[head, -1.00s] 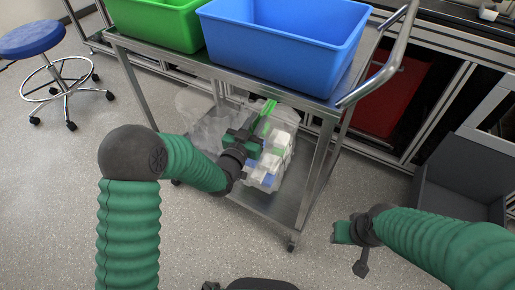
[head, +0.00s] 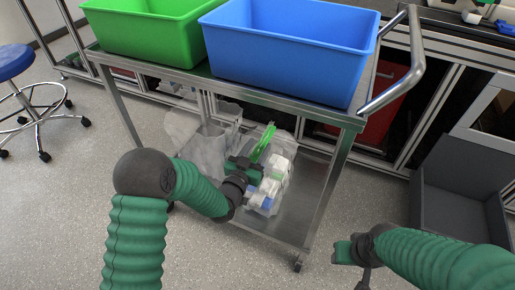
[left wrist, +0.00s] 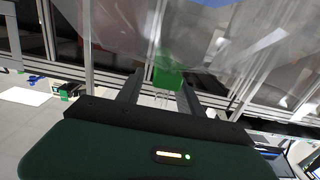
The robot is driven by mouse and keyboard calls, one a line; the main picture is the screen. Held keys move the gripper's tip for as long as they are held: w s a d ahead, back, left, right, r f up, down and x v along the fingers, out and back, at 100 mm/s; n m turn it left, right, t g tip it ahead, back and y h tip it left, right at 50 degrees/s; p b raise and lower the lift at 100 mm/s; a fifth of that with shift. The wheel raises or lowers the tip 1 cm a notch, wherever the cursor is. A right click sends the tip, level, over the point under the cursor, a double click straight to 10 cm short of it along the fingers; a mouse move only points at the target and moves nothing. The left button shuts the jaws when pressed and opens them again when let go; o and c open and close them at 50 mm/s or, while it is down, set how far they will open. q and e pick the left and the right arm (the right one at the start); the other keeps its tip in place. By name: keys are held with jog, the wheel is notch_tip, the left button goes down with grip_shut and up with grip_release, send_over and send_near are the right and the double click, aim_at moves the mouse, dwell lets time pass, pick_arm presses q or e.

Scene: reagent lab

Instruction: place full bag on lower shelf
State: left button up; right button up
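The full bag (head: 279,172) is clear plastic with white, blue and green items inside and a bright green piece (head: 263,144) at its top. In the head view it is at the lower shelf (head: 312,190) of a metal cart; I cannot tell whether its bottom rests there. My left gripper (head: 247,170) is at the bag's near left side and hides part of it. In the left wrist view its fingers (left wrist: 161,88) stand on both sides of a green piece (left wrist: 167,75), with clear plastic beyond. My right gripper (head: 345,252) is away from the cart, its fingers unclear.
A green bin (head: 150,35) and a blue bin (head: 285,70) stand on the cart's top shelf (head: 190,75), above the bag. Crumpled clear plastic (head: 205,135) is left of the bag. A blue stool (head: 15,62) is left; a dark grey box (head: 460,200) is right.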

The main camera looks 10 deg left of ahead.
pick_arm(q)
jog(key=shift+d, duration=0.3)
jog(key=s+a+n+g+y+p, duration=0.1)
jog(key=s+a+g, duration=0.3)
jog(key=s, duration=0.6)
jog(key=s+a+n+g+y+p, duration=0.1)
jog(key=s+a+g, duration=0.4)
jog(key=s, duration=0.5)
jog(key=s+a+n+g+y+p, duration=0.1)
jog(key=s+a+g+y+p, duration=0.2)
jog(key=s, duration=0.8)
jog(key=a+g, duration=0.1)
jog(key=g, duration=0.1)
jog(key=shift+a+n+g+y, duration=0.15)
jog(key=shift+n+g+y, duration=0.15)
pick_arm(e)
jog(key=v, duration=0.2)
jog(key=w+v, duration=0.1)
jog(key=v, duration=0.2)
jog(key=shift+d+r, duration=0.2)
jog(key=shift+r, duration=0.05)
